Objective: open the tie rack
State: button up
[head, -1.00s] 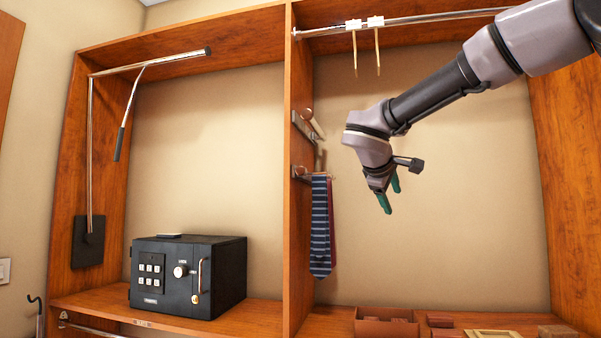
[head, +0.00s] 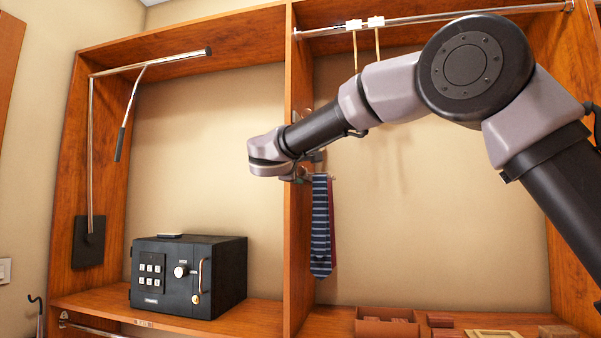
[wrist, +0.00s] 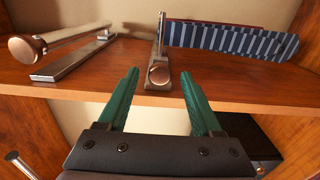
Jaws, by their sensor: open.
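The tie rack is a slim metal bar fixed to the side of the wooden divider, with a round copper knob at its front end. In the wrist view the tie rack (wrist: 158,75) is straight ahead, its knob facing me. Striped blue ties (wrist: 235,42) hang from it; they also show in the head view (head: 321,230). My gripper (wrist: 162,78) is open and empty. Its green fingers point at the knob, one to each side of it in the picture; I cannot tell whether they reach it. In the head view my wrist hides most of the fingers and rack.
A second metal fixture with a copper knob (wrist: 25,48) is mounted beside the rack on the divider (head: 297,260). A black safe (head: 188,275) stands on the left shelf. Two pale hangers (head: 366,40) hang from the upper rod. An open box (head: 385,329) lies lower right.

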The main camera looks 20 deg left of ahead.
jog(key=shift+w, duration=1.3)
grip_shut()
dwell(0.5)
